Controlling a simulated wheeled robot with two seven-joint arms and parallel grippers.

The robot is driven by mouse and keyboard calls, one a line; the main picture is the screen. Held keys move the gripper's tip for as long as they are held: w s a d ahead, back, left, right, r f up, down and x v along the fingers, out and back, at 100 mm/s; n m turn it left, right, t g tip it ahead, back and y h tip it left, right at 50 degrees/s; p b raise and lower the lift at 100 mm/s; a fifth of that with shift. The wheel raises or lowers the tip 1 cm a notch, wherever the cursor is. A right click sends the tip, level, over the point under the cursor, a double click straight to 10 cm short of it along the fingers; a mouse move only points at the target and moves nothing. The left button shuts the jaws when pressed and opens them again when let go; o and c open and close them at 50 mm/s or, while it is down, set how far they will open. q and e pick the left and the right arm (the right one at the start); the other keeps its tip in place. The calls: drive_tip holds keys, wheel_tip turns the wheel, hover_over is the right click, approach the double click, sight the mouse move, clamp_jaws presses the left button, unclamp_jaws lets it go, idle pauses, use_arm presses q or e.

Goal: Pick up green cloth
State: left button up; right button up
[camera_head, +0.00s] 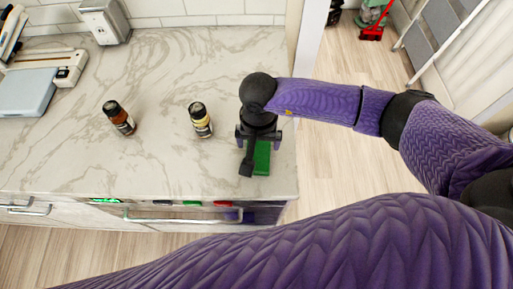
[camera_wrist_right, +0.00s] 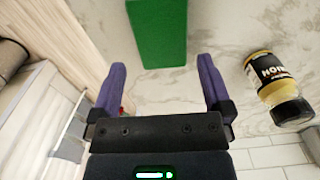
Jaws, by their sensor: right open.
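The green cloth (camera_head: 262,160) lies flat on the marble counter near its right end, partly hidden behind my right gripper in the head view. In the right wrist view the green cloth (camera_wrist_right: 158,35) looks like a plain green rectangular block, beyond the fingertips and roughly centred between them. My right gripper (camera_head: 257,142) is over the counter at the cloth. Its two purple fingers (camera_wrist_right: 161,80) are spread apart with nothing between them. I cannot see my left gripper.
A scale-like device (camera_head: 45,75) and a metal box (camera_head: 104,21) are at the back left. A drawer handle (camera_head: 180,219) runs along the counter front.

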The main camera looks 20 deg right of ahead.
sight(258, 153)
wheel_tip(258, 153, down, 6)
drive_tip(key=shift+r, duration=0.2)
drive_tip(key=c, duration=0.9)
wheel_tip(258, 153, up, 10)
drive_tip(key=shift+r+p, duration=0.1)
drive_tip(key=shift+p, duration=0.4)
